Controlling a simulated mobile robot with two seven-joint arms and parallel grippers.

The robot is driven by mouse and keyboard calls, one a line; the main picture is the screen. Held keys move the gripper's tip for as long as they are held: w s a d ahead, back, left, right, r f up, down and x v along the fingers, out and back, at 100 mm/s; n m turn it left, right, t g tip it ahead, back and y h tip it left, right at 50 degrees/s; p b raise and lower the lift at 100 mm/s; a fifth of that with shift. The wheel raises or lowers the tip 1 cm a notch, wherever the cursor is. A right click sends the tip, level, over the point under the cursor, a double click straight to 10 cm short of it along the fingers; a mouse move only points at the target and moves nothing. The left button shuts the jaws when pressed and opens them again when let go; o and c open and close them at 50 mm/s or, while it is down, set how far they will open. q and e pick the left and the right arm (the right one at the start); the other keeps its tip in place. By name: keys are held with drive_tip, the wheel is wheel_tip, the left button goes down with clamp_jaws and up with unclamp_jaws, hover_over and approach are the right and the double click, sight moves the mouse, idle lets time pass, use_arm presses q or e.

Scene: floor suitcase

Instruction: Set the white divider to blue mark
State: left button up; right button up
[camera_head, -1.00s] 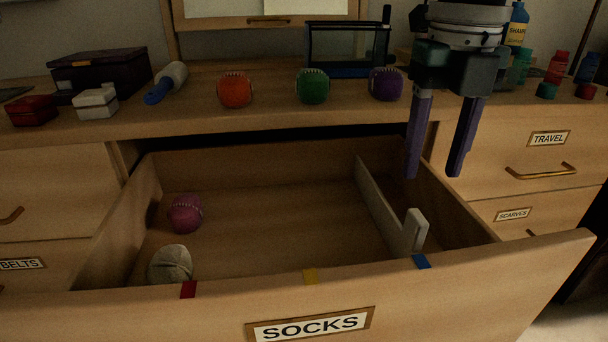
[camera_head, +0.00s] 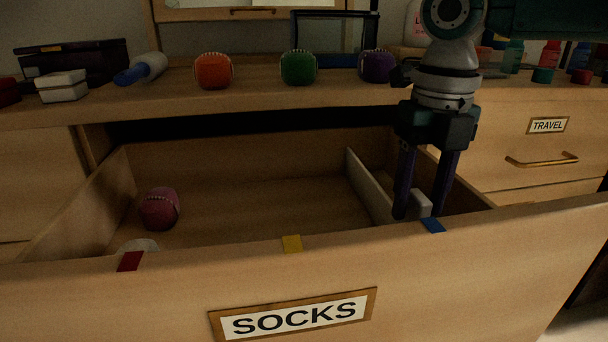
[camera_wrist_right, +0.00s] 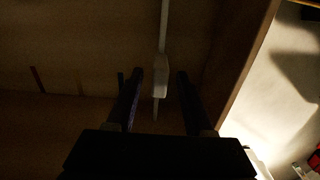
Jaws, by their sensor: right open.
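The white divider (camera_head: 368,187) stands in the open SOCKS drawer toward its right side, running from the back to a raised tab near the front. In the right wrist view the divider's tab (camera_wrist_right: 160,76) lies between the two open fingers (camera_wrist_right: 158,80), with gaps on both sides. My left gripper is not in view.
Orange, green and purple balls (camera_head: 378,66) stand on the dresser top.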

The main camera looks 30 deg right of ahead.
drive_tip(key=shift+c, duration=0.3)
clamp_jaws()
idle(1.1)
